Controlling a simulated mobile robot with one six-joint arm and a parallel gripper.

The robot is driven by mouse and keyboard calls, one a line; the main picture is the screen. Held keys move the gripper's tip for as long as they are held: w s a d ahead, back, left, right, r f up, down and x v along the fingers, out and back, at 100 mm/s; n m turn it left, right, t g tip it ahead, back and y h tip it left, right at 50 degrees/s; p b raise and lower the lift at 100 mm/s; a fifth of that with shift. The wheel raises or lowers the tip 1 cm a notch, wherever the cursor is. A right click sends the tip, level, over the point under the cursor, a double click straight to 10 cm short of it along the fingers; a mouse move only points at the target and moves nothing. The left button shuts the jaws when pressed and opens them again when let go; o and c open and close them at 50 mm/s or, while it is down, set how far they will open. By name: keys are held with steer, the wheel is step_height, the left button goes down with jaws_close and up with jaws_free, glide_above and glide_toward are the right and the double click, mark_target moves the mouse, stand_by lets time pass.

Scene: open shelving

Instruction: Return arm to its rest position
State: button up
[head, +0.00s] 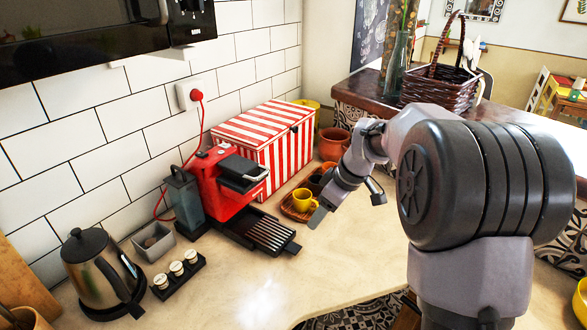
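My gripper (347,204) is above the counter at the middle of the head view. Its two fingers are spread apart, and I see nothing held between them. My grey arm (470,185) reaches in from the right and bends down toward the counter. The gripper is just right of a yellow cup (304,199) on a small wooden tray (290,212). I cannot tell whether the left finger touches anything.
A red coffee machine (218,190) and a red-striped box (262,139) stand against the tiled wall. A kettle (98,268) and a capsule rack (178,277) are at left. A wicker basket (437,88) sits behind the arm. The front counter (270,290) is clear.

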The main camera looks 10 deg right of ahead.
steer(key=s+a+r+m+t, duration=0.1)
steer(key=s+a+r+m, duration=0.45)
steer(key=s+r, duration=0.5)
steer(key=s+a+f+m+t+h, duration=0.1)
steer(key=s+a+f+m, duration=0.2)
steer(key=s+m, duration=0.5)
steer(key=s, duration=1.1)
steer(key=shift+a+t, duration=0.15)
steer(key=shift+t, duration=0.15)
